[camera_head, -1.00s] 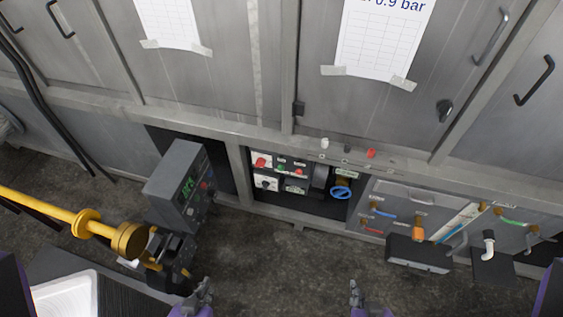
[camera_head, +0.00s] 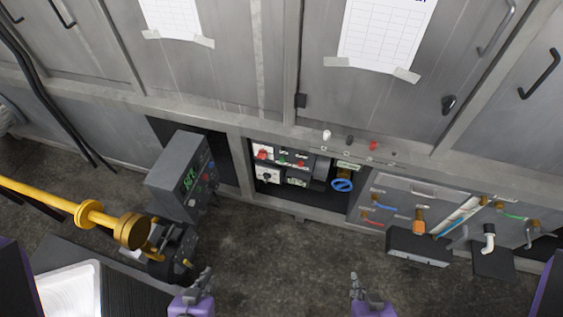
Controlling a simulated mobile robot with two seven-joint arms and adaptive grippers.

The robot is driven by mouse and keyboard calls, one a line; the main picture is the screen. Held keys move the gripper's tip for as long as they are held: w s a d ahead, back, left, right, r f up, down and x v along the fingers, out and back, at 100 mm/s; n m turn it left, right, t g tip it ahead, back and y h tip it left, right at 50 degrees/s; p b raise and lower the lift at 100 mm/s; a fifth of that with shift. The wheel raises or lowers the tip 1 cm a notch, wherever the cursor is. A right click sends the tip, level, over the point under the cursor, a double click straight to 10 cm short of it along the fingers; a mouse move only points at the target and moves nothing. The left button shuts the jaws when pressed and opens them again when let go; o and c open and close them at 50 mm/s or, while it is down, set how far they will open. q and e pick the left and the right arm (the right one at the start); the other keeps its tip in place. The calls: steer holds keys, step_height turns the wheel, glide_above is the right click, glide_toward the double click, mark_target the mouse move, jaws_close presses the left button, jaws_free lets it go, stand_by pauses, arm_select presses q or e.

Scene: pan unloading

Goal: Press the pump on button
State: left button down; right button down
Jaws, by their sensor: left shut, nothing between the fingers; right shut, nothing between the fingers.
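In the head view, a recessed panel (camera_head: 290,167) in the lower cabinet holds several small red, green and black buttons and knobs. A red button (camera_head: 262,154) is at its upper left, and a green button (camera_head: 283,159) is right of it. Labels are too small to read, so I cannot tell which is the pump on button. My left gripper (camera_head: 203,280) is shut and empty at the bottom, below and left of the panel. My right gripper (camera_head: 355,282) is shut and empty at the bottom, below and right of it. Both are well apart from the panel.
A grey box with a green display (camera_head: 180,178) stands left of the panel. A yellow pipe (camera_head: 60,200) comes in from the left. A blue valve wheel (camera_head: 342,185) is at the panel's right. A board with coloured handles (camera_head: 400,205) is further right. Floor between is clear.

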steer(key=shift+w, duration=0.15)
steer(key=shift+w+r, duration=0.15)
steer(key=shift+w, duration=0.15)
steer(key=shift+a, duration=0.1)
